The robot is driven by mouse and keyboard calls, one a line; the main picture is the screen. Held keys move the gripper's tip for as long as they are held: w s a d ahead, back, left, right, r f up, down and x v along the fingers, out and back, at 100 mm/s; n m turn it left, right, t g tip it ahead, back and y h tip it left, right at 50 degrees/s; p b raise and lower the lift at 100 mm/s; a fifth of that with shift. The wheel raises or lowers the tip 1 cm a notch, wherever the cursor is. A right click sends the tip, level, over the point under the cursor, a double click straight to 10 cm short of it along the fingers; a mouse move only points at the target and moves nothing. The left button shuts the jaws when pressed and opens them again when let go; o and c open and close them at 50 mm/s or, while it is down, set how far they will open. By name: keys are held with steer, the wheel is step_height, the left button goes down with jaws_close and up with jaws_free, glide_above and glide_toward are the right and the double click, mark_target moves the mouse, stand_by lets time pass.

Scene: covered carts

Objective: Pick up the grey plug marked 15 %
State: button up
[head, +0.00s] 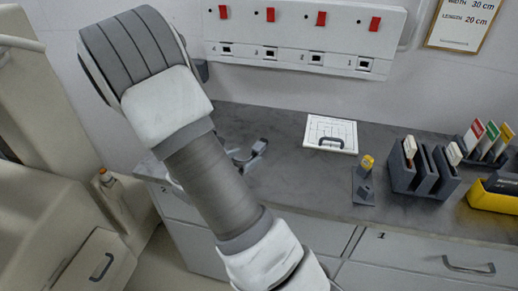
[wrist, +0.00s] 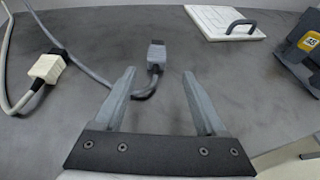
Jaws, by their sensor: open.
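A grey plug (wrist: 156,52) on a grey cable lies on the dark counter in the wrist view. Its mark cannot be read. The cable bends below it and runs off to the upper left. My gripper (wrist: 158,74) is open and empty. The plug shows between and beyond its fingertips, apart from both. A cream plug (wrist: 47,68) on a pale cable lies to the left.
A white board with a dark handle (wrist: 225,22) lies beyond to the right. A dark holder with a yellow piece (wrist: 308,42) stands at the right. Slotted dark holders (head: 424,180) and a yellow bin (head: 493,196) stand further right. A switch panel (head: 305,40) is on the wall.

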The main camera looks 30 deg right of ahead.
mark_target(257, 147)
steer(key=x, duration=0.8)
steer(key=shift+w+d, duration=0.3)
steer(key=shift+w, duration=0.1)
steer(key=shift+c, duration=0.3)
jaws_close()
